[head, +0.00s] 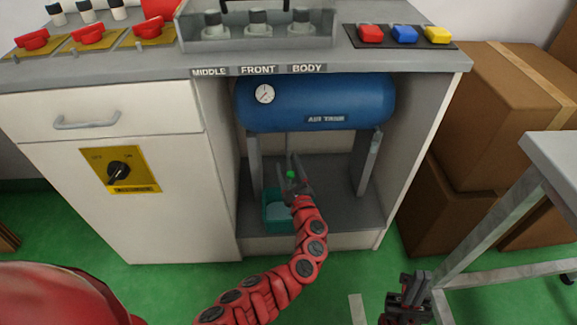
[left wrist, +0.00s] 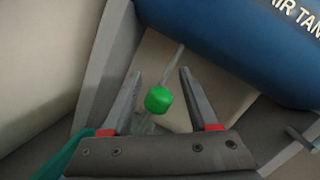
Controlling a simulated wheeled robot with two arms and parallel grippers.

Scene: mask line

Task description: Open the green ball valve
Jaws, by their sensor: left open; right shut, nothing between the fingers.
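The green ball valve (head: 290,175) shows as a small green knob below the blue air tank (head: 350,100), inside the open bay of the cabinet. In the left wrist view the green knob (left wrist: 158,99) lies between the two open fingers of my left gripper (left wrist: 158,80), with a gap on both sides. A thin grey pipe runs up behind it. In the head view my left gripper (head: 294,180) is at the valve and partly hides it. My right gripper (head: 408,288) is shut and empty, low at the right, away from the valve.
A teal bin (head: 272,212) stands on the bay floor beside my left gripper. Tank legs (head: 368,162) and bay walls flank the space. A yellow switch panel (head: 120,170) is on the left front. Cardboard boxes (head: 490,110) and a grey table (head: 560,150) stand at right.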

